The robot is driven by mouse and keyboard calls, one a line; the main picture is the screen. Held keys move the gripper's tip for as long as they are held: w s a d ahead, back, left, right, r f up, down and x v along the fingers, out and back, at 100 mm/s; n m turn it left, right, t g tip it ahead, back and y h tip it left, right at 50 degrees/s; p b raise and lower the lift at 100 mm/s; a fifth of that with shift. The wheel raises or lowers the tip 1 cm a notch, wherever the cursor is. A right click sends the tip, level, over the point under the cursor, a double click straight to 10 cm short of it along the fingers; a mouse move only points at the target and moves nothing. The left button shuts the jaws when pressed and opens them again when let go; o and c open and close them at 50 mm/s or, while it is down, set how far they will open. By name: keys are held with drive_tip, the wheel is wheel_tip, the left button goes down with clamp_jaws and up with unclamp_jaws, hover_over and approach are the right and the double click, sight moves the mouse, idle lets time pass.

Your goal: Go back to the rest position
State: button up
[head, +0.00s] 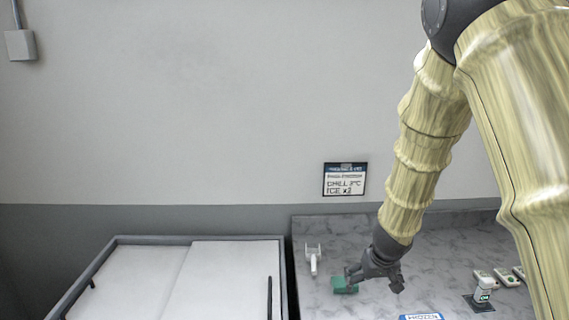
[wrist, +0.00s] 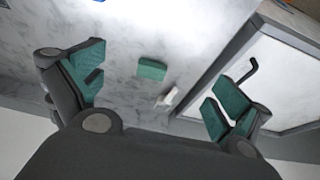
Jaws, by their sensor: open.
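My gripper (head: 376,278) hangs at the end of my arm over the marble counter (head: 325,230) in the head view. In the wrist view my gripper (wrist: 155,88) has its two teal-padded fingers spread wide, with nothing held between them. A small green block (wrist: 152,69) lies on the counter, seen through the gap between the fingers. In the head view a green shape (head: 343,285), which looks like this block, shows just left of the gripper. A white handled tool (wrist: 166,97) lies near the block; it also shows in the head view (head: 313,260).
A grey-framed chest with white sliding lids (head: 225,275) stands left of the counter. A dark-based stand (head: 483,297), small white-and-green items (head: 510,279) and a blue-and-white label (head: 421,317) are to the right. A sign (head: 345,180) reading "CHILL" and "ICE x2" is on the wall.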

drive_tip(key=s+d+f+g+h+b, duration=0.1)
drive_tip(key=s+f+b, duration=0.1)
drive_tip(key=s+f, duration=0.5)
drive_tip(key=s+d+f+g+b, duration=0.1)
drive_tip(key=s+f, duration=0.3)
drive_tip(key=f, duration=0.6)
drive_tip(key=s+d+f+g+h+b, duration=0.1)
drive_tip(key=s+d+f+b, duration=0.1)
drive_tip(key=s+f, duration=0.5)
drive_tip(key=s+a+f+y+b, duration=0.1)
drive_tip(key=s+a+f+b, duration=0.1)
drive_tip(key=s+f, duration=0.8)
drive_tip(key=s+a+f+g+y+b, duration=0.1)
drive_tip(key=s+f+b, duration=0.3)
drive_tip(key=s+f, duration=0.7)
drive_tip(key=shift+s+a+m, duration=0.3)
drive_tip(key=shift+s+a, duration=0.5)
drive_tip(key=shift+s, duration=0.1)
